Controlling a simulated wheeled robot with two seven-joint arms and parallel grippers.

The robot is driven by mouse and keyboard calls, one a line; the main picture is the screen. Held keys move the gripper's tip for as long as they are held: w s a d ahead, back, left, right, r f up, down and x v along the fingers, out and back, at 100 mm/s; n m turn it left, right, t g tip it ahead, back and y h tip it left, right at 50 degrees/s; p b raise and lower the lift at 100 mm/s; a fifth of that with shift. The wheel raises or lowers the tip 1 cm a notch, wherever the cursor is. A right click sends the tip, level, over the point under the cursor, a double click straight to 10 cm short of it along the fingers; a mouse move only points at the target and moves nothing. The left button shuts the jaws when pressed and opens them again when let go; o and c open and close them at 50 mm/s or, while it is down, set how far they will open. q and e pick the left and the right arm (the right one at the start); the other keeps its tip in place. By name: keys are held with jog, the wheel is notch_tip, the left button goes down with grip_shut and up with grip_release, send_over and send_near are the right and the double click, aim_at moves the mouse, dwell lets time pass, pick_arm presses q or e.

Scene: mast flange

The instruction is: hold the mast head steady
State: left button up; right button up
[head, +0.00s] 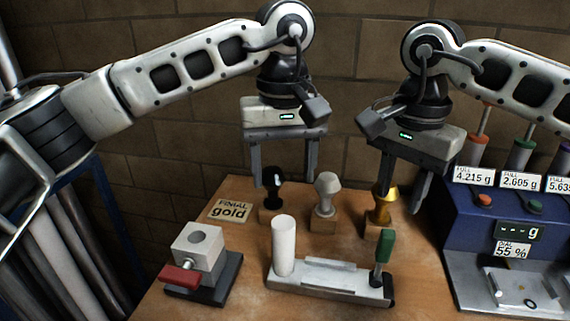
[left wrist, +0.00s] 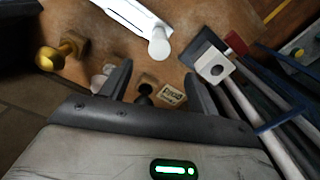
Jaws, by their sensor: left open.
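I cannot make out a mast head in either view. My left gripper (head: 284,178) is open and points down at the back of the wooden bench. A black knobbed tool (head: 272,188) on a wooden block is below and between its fingers; the black tool also shows in the left wrist view (left wrist: 144,96). The fingers look apart from it. My right gripper (head: 402,194) has its fingers spread, near a gold knobbed tool (head: 381,213). One finger overlaps the gold tool's top in the head view. In the left wrist view the gold knob (left wrist: 48,58) stands clear.
A grey-white knob (head: 326,188) stands between the grippers. In front are a clamp block with red handle (head: 197,250), a white cylinder (head: 284,247) and a green-handled fixture (head: 335,277). A blue dispenser (head: 470,225) is at right, a brick wall behind.

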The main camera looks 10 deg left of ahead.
aim_at(389, 232)
pick_arm(q)
notch_tip(389, 232, down, 16)
jog(key=shift+r, duration=0.25)
dwell(0.3)
grip_shut()
pick_arm(e)
jog(key=shift+o, duration=0.8)
jog(key=n, duration=0.3)
jog(key=shift+r, duration=0.2)
jog(key=n, duration=0.4)
jog(key=shift+r, duration=0.2)
jog(key=shift+f, duration=0.15)
notch_tip(389, 232, down, 12)
jog(key=shift+r, duration=0.25)
jog(key=shift+c, duration=0.3)
